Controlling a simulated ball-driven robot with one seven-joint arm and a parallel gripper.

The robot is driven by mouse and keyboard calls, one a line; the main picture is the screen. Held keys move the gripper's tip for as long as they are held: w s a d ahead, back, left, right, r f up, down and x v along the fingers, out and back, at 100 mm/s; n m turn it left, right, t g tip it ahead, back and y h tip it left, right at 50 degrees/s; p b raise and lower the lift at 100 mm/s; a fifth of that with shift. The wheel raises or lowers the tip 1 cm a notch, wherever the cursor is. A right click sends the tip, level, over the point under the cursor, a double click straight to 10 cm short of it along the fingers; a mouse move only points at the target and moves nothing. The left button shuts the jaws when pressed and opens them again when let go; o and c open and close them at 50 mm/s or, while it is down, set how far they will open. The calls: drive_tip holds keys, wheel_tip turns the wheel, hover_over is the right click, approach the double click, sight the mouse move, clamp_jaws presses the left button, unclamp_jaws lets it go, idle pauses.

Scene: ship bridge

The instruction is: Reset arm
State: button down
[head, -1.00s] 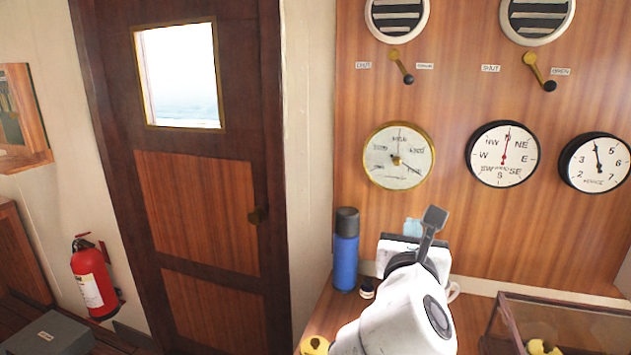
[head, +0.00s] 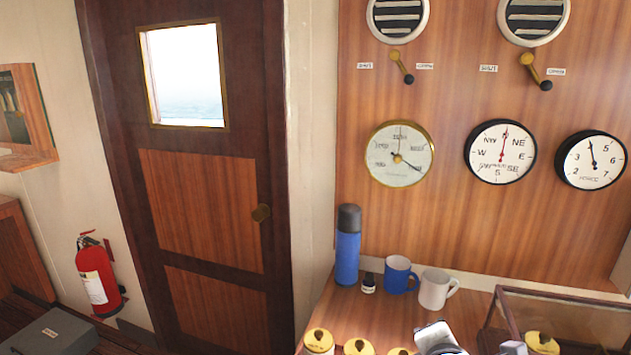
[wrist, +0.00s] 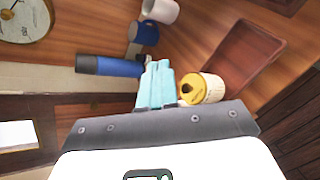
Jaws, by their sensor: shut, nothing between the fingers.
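My gripper (wrist: 156,86) shows in the wrist view as two pale blue fingers pressed together, with nothing between them. In that view the fingers lie next to a yellow-lidded jar (wrist: 203,88) and in front of the counter with the blue flask (wrist: 110,66); I cannot tell whether they touch anything. In the head view only a white part of my arm (head: 437,337) shows at the bottom edge, and the fingers cannot be made out there.
On the counter stand the blue flask (head: 347,246), a small dark bottle (head: 368,284), a blue mug (head: 399,275), a white mug (head: 437,290) and several yellow-lidded jars (head: 318,341). A glass case (head: 565,315) is at the right. A door (head: 200,200) and fire extinguisher (head: 98,280) are left.

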drive_tip(key=s+d+f+m+g+y, duration=0.1)
drive_tip(key=s+d+f+m+g, duration=0.1)
drive_tip(key=s+f+m, duration=0.5)
drive_tip(key=s+d+f+m+g+y, duration=0.1)
drive_tip(key=s+f+m+g, duration=0.4)
drive_tip(key=s, duration=1.1)
drive_tip(key=s+d+f+m+g+y, duration=0.2)
drive_tip(key=s+d+f+m+g, duration=0.1)
drive_tip(key=s+f+m, duration=0.7)
drive_tip(key=shift+s+d+f+g, duration=0.2)
drive_tip(key=shift+s+f+g, duration=0.1)
drive_tip(key=shift+s+f, duration=0.6)
